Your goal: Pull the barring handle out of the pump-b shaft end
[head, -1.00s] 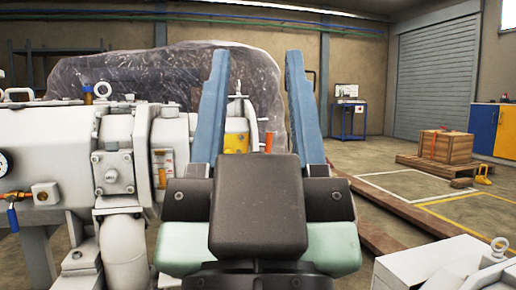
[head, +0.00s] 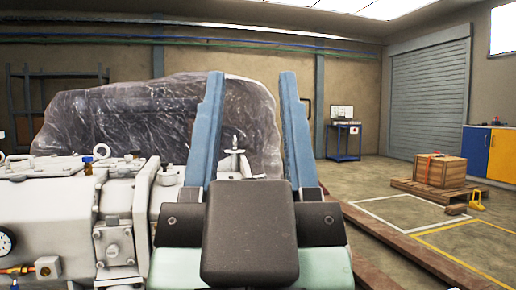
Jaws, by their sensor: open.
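My gripper (head: 252,76) is in the middle of the head view, its two blue fingers pointing up and spread wide apart. I see nothing held between them; the gap shows the background. The pale grey pump machinery (head: 55,195) fills the lower left, running behind my gripper. A pale upright fitting with a short crosspiece (head: 235,160) shows in line with the gap, farther off. I cannot make out the barring handle or the shaft end; my gripper's dark body covers that area.
A large plastic-wrapped bulk (head: 120,120) stands behind the pump. A blue trolley (head: 344,141) stands at the back. Marked floor on the right is mostly clear.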

